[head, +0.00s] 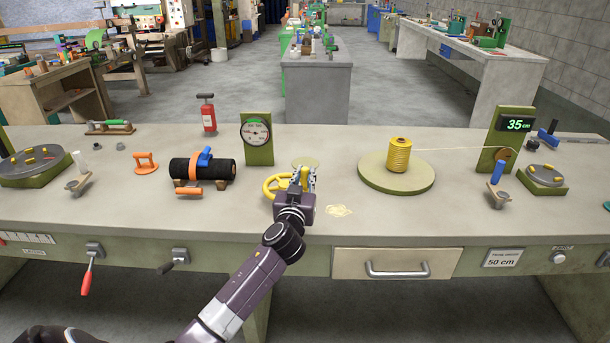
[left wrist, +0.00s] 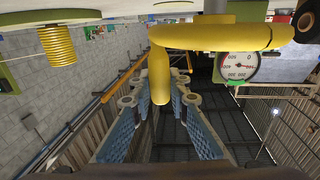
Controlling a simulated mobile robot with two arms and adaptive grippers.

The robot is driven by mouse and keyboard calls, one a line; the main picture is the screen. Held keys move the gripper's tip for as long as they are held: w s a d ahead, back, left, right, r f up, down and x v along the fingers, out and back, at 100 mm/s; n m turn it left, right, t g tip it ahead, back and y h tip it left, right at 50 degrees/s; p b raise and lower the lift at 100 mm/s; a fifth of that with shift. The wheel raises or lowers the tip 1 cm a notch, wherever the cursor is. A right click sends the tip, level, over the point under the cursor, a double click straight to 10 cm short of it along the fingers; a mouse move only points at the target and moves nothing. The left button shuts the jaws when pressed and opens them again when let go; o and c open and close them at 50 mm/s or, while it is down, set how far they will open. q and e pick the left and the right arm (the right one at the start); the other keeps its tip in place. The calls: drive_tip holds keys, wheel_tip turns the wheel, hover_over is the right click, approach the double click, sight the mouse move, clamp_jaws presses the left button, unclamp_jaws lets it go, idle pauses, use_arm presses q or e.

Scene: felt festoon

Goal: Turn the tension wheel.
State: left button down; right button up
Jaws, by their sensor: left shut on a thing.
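The yellow tension wheel (head: 271,188) sits on the workbench left of centre, in front of the round dial gauge (head: 256,133). My left gripper (head: 304,179) is at the right side of the wheel and hides part of it. In the left wrist view, which is upside down, the yellow rim (left wrist: 220,38) crosses the top and its handle (left wrist: 160,75) reaches between the fingers of my left gripper (left wrist: 158,98). The gripper is shut on this handle. The dial also shows in the left wrist view (left wrist: 240,67). My right gripper is not in view.
A black roller (head: 219,170) lies left of the wheel. A drawer (head: 396,263) is below the bench top.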

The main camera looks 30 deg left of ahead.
use_arm(q)
drive_tip(key=h+p, duration=0.1)
drive_tip(key=s+m+h+p, duration=0.1)
drive_tip(key=m+t+h, duration=0.1)
drive_tip(key=shift+s+r+p, duration=0.15)
drive_tip(key=shift+r+p, duration=0.1)
drive_tip(key=shift+p, duration=0.15)
drive_tip(key=m+h+p, duration=0.1)
drive_tip(key=h, duration=0.1)
drive_tip(key=s+m+h+p, duration=0.1)
drive_tip(key=h, duration=0.1)
drive_tip(key=shift+a+m+t, duration=0.1)
drive_tip(key=shift+m+t, duration=0.2)
drive_tip(key=shift+s+a+f+m+h, duration=0.15)
drive_tip(key=shift+s+m+h, duration=0.25)
drive_tip(key=shift+m+h, duration=0.5)
drive_tip(key=shift+s+m+h, duration=0.25)
drive_tip(key=shift+m+h, duration=0.1)
drive_tip(key=shift+h, duration=0.45)
drive_tip(key=shift+s+m+h, duration=0.2)
drive_tip(key=shift+m+h, duration=0.15)
drive_tip(key=shift+h, duration=0.45)
drive_tip(key=c, duration=1.8)
unclamp_jaws()
